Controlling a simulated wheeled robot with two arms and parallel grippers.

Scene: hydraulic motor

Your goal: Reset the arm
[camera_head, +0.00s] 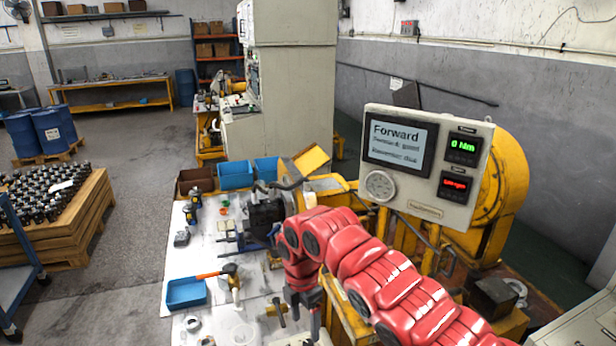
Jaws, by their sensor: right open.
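My right arm, red and segmented, comes in from the bottom right and bends down over the right edge of the white work table (212,262). My right gripper (304,308) points down at the end of this arm, with dark fingers. It is open, and I see nothing between its fingers. My left gripper and arm are not in view. A black hydraulic motor (268,212) stands on the table behind and to the left of the right arm. The arm hides part of the yellow machine frame.
A control panel (425,165) reading "Forward" stands behind the right arm, by a yellow machine (508,180). A wooden crate of parts (85,225) stands left; the floor between is clear.

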